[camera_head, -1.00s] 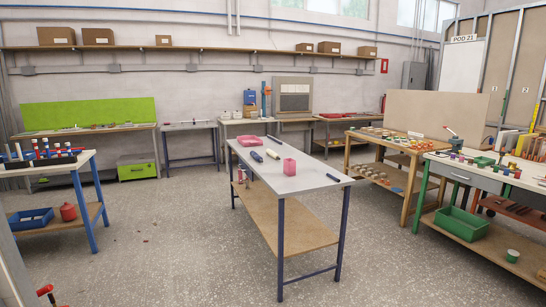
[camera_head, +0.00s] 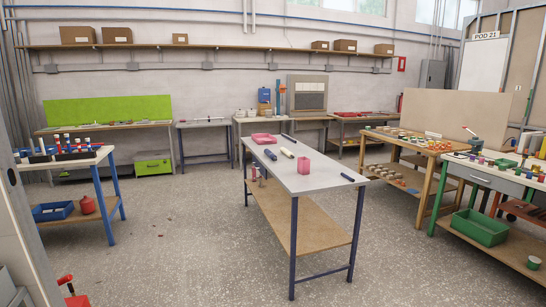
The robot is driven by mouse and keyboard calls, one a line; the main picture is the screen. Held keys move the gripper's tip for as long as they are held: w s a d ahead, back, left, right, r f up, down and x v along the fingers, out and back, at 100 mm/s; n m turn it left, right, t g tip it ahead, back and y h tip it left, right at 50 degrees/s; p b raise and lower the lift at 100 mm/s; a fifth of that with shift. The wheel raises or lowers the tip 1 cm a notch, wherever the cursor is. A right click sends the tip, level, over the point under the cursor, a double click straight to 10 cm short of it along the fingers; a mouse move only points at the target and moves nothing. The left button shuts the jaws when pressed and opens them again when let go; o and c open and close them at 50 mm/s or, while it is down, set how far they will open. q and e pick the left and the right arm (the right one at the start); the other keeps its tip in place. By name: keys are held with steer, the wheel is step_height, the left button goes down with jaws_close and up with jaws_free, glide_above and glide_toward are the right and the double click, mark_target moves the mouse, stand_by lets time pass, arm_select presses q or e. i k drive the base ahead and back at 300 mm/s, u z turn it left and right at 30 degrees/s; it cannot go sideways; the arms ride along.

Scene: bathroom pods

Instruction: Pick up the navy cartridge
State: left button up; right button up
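On the grey-topped table in the middle of the room lies a short, thick navy cylinder (camera_head: 270,154), which looks like the navy cartridge. It lies on its side near the left edge of the top. A cream cylinder (camera_head: 287,153) lies just right of it. A thinner dark navy rod (camera_head: 348,177) lies near the table's right front corner. Neither of my grippers is in view, and nothing is seen touching the cartridge.
The grey table (camera_head: 325,183) also bears a pink open box (camera_head: 304,165) and a pink tray (camera_head: 261,139). Open floor (camera_head: 195,230) lies left of it. A blue-legged bench (camera_head: 104,157) stands at left, a wooden table (camera_head: 440,146) at right. A pale panel (camera_head: 25,235) is close at left.

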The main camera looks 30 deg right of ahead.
mark_target(273, 157)
steer(key=z, duration=0.2)
steer(key=i, duration=5.3)
steer(key=z, duration=0.85)
